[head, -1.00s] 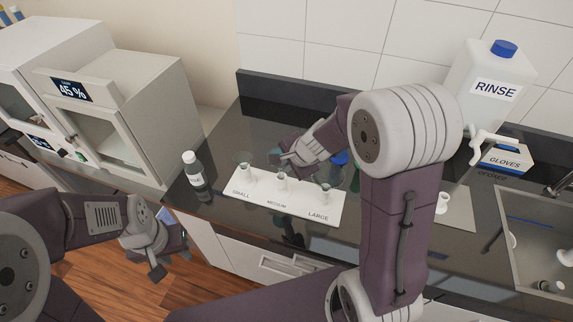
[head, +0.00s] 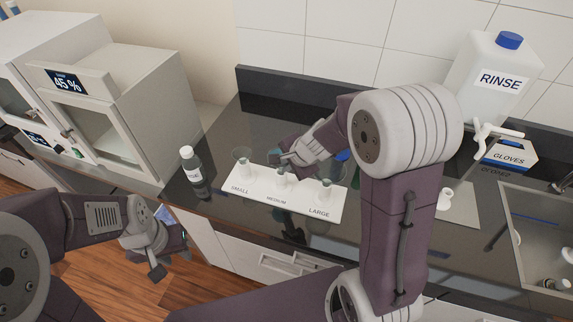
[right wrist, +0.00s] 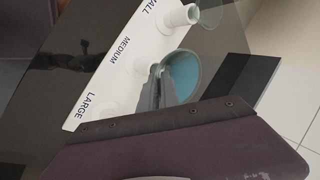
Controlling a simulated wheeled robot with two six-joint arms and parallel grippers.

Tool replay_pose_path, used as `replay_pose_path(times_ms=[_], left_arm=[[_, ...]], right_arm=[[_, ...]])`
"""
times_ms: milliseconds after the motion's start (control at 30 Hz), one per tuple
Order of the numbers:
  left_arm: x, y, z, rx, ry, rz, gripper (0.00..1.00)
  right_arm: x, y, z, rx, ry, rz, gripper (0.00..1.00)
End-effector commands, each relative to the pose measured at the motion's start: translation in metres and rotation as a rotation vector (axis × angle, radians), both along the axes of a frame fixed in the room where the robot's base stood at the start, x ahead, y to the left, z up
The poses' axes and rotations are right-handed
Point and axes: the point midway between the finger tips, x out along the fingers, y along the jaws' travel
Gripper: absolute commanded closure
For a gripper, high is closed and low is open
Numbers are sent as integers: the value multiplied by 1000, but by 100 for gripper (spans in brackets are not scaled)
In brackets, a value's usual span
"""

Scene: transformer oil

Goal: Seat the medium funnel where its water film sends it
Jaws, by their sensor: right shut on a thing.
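A white rack (head: 258,193) stands on the dark counter, with raised posts marked SMALL, MEDIUM and LARGE; it also shows in the right wrist view (right wrist: 105,80). My right gripper (head: 285,160) is over the MEDIUM post. In the right wrist view, my right gripper (right wrist: 152,92) is shut on a clear funnel with a teal-tinted bowl (right wrist: 184,74). I cannot tell whether its stem is in the post. Another clear funnel (right wrist: 209,12) is at the SMALL post. My left gripper (head: 168,260) is open and empty, beyond the counter's front edge over the floor.
A white cabinet reading 45 % (head: 105,95) is at the left. A RINSE jug (head: 495,75), a GLOVES box (head: 510,153) and a sink (head: 540,225) are at the right.

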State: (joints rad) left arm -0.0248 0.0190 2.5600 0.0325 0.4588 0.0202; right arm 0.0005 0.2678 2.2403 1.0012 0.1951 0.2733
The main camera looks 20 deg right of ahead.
Motion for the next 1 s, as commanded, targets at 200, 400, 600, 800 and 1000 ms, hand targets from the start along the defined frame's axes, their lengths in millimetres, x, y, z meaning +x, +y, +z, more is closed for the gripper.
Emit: replay_pose_path(times_ms=[200, 400, 600, 800, 1000], left_arm=[[0, 0, -7, 0, 0, 0, 65], [0, 0, -12, 0, 0, 0, 65], [0, 0, -17, 0, 0, 0, 65], [0, 0, -16, 0, 0, 0, 65], [0, 0, -16, 0, 0, 0, 65]], right_arm=[[0, 0, -7, 0, 0, 0, 100], [0, 0, -12, 0, 0, 0, 100], [0, 0, -16, 0, 0, 0, 100], [0, 0, -16, 0, 0, 0, 69], [0, 0, -16, 0, 0, 0, 69]])
